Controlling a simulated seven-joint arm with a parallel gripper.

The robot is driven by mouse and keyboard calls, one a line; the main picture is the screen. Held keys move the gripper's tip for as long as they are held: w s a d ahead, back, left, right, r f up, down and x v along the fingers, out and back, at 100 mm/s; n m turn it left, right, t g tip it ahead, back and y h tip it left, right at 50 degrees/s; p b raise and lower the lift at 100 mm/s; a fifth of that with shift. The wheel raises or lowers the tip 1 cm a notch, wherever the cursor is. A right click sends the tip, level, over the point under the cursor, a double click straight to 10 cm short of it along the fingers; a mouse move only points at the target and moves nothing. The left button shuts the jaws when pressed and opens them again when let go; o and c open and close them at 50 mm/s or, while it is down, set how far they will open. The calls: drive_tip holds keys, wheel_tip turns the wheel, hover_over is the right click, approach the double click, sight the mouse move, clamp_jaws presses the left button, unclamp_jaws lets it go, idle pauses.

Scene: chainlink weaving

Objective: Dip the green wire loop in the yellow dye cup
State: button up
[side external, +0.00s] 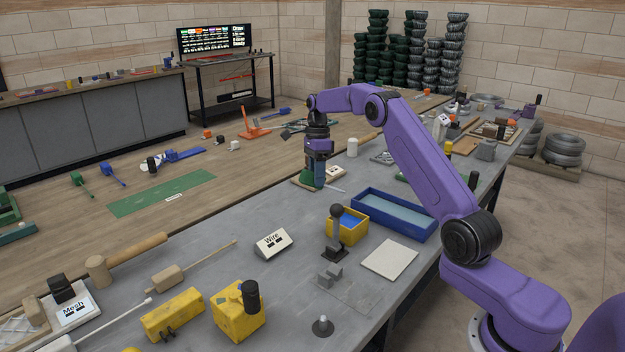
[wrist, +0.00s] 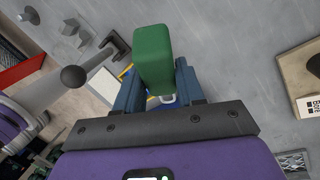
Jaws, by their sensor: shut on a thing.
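My gripper (side external: 316,181) points down over the grey bench in the side view, left of and behind the yellow box. In the wrist view its blue fingers (wrist: 160,92) are shut on a green block (wrist: 153,55). A yellow open box (side external: 359,235) with blue inside stands on the bench; no other clear yellow cup shows. Yellow and blue parts also show behind the block in the wrist view. The gripper is apart from the box in the side view.
A white tile (side external: 390,260), a "Wire" sign (side external: 272,242) and yellow blocks (side external: 238,312) are nearer. Bare bench lies between the gripper and the sign.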

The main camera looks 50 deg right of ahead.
drive_tip(key=r+m+y, duration=0.1)
drive_tip(key=r, duration=0.1)
drive_tip(key=a+r+m+t+y, duration=0.1)
drive_tip(key=s+r+m+t+y, duration=0.1)
drive_tip(key=r+y, duration=0.1)
drive_tip(key=shift+s+a+r, duration=0.1)
drive_tip(key=shift+a+r, duration=0.2)
drive_tip(key=shift+a, duration=0.05)
drive_tip(key=shift+f, duration=2.95)
drive_tip(key=s+d+f, duration=0.2)
drive_tip(key=s+f, duration=0.2)
drive_tip(key=shift+d+f, duration=0.15)
drive_tip(key=shift+d, duration=0.05)
drive_tip(key=shift+r, duration=2.45)
drive_tip(key=shift+r, duration=2.5)
drive_tip(key=shift+r, duration=0.1)
